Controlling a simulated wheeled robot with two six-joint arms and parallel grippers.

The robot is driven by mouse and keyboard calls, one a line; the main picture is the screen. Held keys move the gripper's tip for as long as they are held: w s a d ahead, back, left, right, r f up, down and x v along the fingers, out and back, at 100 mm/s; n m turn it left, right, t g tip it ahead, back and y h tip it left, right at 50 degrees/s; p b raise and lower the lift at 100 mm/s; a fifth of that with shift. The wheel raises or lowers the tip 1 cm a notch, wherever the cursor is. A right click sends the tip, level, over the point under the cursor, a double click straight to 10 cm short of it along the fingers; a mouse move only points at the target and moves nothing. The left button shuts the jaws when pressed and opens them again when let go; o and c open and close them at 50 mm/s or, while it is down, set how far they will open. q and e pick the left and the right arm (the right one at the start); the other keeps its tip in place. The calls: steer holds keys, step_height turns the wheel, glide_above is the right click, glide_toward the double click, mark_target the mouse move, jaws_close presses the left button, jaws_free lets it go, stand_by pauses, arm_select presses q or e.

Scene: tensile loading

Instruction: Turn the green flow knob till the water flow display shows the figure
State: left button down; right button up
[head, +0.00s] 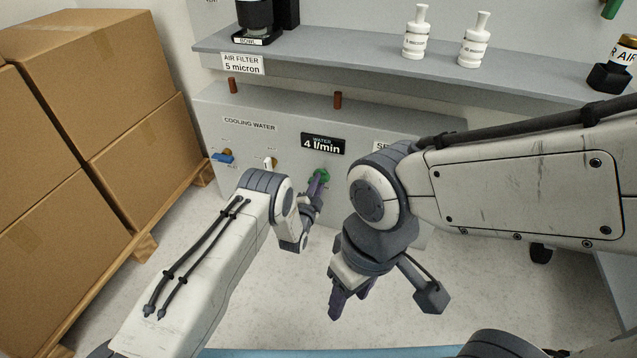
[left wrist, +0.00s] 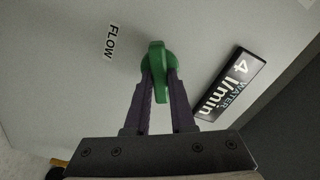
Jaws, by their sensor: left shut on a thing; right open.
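The green flow knob (head: 322,175) is on the grey cooling water panel, just below the water flow display (head: 323,144). The display reads 4 l/min. In the left wrist view the green knob (left wrist: 157,70) sits between the two purple fingers of my left gripper (left wrist: 158,85), which is shut on its grip bar. A FLOW label (left wrist: 110,42) is beside the knob, and the display (left wrist: 231,84) shows on the right. In the head view my left gripper (head: 318,188) reaches the panel. My right gripper (head: 347,303) hangs lower, pointing down, open and clear of the panel.
A blue-handled valve (head: 222,157) and a second valve with a white handle (head: 268,163) are left of the knob. A shelf (head: 330,65) with white bottles juts out above. Cardboard boxes (head: 85,90) on a pallet stand at left. My right arm covers part of the panel's right side.

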arm_select(q)
steer(key=n+p, duration=0.1)
steer(key=n, duration=1)
steer(key=shift+a, duration=0.1)
stand_by(0.4)
steer(key=c, duration=0.8)
jaws_free()
steer(key=shift+o, duration=0.2)
steer(key=shift+r, duration=0.1)
